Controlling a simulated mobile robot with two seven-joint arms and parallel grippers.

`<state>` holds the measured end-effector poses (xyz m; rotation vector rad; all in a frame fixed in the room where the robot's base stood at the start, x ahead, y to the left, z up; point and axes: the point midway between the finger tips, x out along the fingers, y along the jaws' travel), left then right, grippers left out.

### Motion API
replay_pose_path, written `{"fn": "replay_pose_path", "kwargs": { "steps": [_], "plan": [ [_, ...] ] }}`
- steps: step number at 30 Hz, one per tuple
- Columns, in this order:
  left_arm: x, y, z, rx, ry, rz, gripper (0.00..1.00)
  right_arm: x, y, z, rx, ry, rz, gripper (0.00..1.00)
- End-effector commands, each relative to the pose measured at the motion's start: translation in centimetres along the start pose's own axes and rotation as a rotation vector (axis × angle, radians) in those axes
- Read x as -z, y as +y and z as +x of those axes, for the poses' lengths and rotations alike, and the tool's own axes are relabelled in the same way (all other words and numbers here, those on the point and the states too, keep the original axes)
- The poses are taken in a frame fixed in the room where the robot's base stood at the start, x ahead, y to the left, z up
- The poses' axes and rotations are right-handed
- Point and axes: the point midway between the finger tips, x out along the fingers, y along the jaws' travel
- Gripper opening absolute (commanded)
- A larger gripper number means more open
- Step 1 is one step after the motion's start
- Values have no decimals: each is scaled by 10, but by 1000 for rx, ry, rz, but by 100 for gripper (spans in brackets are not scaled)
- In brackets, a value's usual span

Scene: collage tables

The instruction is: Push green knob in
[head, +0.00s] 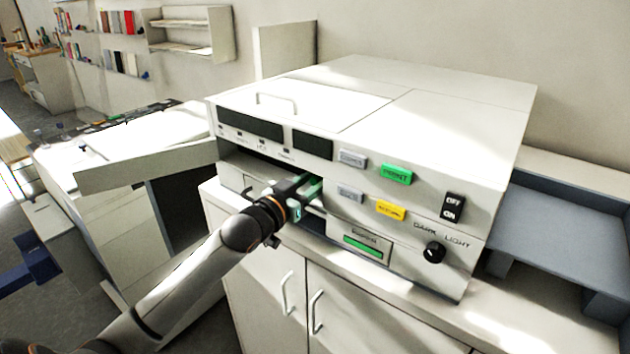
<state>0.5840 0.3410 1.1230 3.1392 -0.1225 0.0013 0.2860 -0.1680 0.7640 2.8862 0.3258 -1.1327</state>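A large white machine (440,120) stands on a white cabinet. A green piece (313,187), which may be the green knob, shows at the slot in its front, partly hidden by my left gripper (303,194). The gripper's fingers are at this piece; I cannot tell whether they touch it or are shut on it. A green button (397,174) is on the front panel to the right. A green strip (363,247) is on a lower panel. My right gripper is not in view.
A yellow button (390,210), grey buttons, a black switch (452,206) and a black dial (434,252) are also on the front. The cabinet (262,278) has two bar handles. A grey tray (550,228) is at the right.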

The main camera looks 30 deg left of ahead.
Motion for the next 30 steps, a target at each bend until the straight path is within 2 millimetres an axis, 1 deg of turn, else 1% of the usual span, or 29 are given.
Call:
{"fn": "replay_pose_path", "kwargs": {
  "steps": [1, 3, 10, 14, 17, 30],
  "plan": [
    [0, 0, 0, 0, -1, 0, 49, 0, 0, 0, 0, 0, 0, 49],
    [0, 0, 0, 0, -1, 0, 57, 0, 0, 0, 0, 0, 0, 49],
    [-1, 0, -1, 0, -2, 0, 57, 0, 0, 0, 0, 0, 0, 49],
    [-2, 0, -6, 0, -3, 0, 57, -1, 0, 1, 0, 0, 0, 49],
    [-3, 0, -16, -1, -4, 1, 57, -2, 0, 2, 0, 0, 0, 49],
    [-3, 0, -86, 0, -4, 1, 57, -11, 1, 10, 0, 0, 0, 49]
  ]
}}
